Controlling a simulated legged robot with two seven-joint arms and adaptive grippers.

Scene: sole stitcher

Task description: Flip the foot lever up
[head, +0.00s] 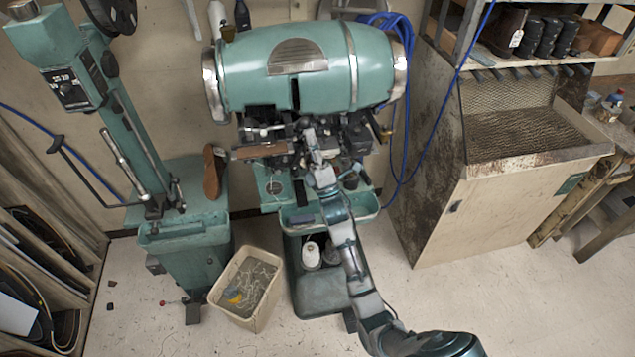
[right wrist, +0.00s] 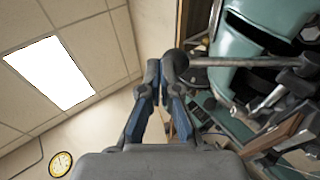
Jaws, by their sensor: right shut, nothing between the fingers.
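The green sole stitcher (head: 290,68) stands against the back wall, with a cluster of dark and metal parts under its drum. My right gripper (head: 309,134) reaches up into this cluster. In the right wrist view the gripper (right wrist: 160,72) is shut and empty. A metal rod with a dark rounded end (right wrist: 230,61), which looks like the foot lever, runs sideways there. Its end is right at the fingertips; I cannot tell whether they touch. In the head view I cannot pick out the lever among the parts. My left gripper is not in view.
A brown handle (head: 262,151) sticks out left of my right gripper. A green post machine (head: 125,130) stands at the left and a bin (head: 243,297) on the floor. A cabinet (head: 490,205) is at the right. Blue hoses (head: 408,150) hang beside the stitcher.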

